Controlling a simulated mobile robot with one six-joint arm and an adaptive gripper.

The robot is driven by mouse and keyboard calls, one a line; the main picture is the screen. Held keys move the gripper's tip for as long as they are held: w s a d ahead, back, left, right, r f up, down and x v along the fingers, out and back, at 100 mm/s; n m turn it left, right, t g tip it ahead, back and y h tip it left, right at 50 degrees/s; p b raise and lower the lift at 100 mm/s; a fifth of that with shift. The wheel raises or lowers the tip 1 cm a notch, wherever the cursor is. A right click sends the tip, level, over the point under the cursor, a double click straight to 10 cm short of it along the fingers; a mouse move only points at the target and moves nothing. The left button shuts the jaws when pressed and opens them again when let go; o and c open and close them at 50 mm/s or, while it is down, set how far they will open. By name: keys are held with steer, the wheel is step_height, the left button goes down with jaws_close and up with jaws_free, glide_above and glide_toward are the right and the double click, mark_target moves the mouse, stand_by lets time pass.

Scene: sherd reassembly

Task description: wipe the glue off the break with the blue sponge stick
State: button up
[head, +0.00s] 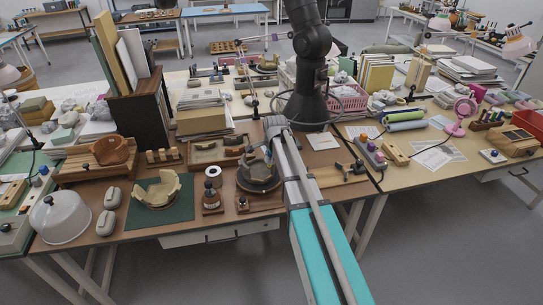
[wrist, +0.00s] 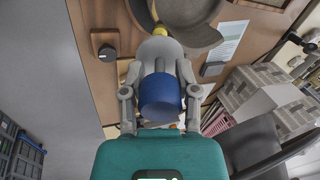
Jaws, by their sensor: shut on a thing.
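In the wrist view my gripper (wrist: 160,58) is shut on the sponge stick (wrist: 160,98). The stick's thick blue end sits between the fingers, and a small yellow part (wrist: 161,30) shows beyond the fingertips. A dark grey curved rim (wrist: 200,40) lies just past it; I cannot tell whether they touch. In the head view a greyish broken vessel (head: 255,161) stands on a dark round stand (head: 258,184), beside the end of my arm. My fingers are not clear there. The break and any glue on it cannot be made out.
Left of the stand are a small brown bottle (head: 212,200), a white roll (head: 213,176) and a cream broken bowl (head: 158,190) on a green mat (head: 182,211). A white dome (head: 60,217) stands farther left. A wooden tray of sherds (head: 206,152) lies behind.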

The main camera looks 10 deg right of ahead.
mark_target(270, 166)
steer(key=shift+s+r+p, duration=0.15)
steer(key=shift+r+p, duration=0.4)
steer(key=shift+r, duration=0.15)
steer(key=shift+r, duration=0.1)
stand_by(0.7)
steer(key=a, duration=0.6)
steer(key=shift+a, duration=0.2)
stand_by(0.6)
steer(key=shift+s+b+x, duration=0.5)
steer(key=shift+b+x, duration=3.55)
steer(key=shift+x, duration=0.25)
steer(key=shift+d, duration=3.15)
steer(key=shift+w+p+v, duration=0.2)
steer(key=shift+p+v, duration=1.75)
steer(key=shift+p, duration=0.1)
steer(key=shift+w+p+v, duration=0.2)
steer(key=shift+p+v, duration=1.8)
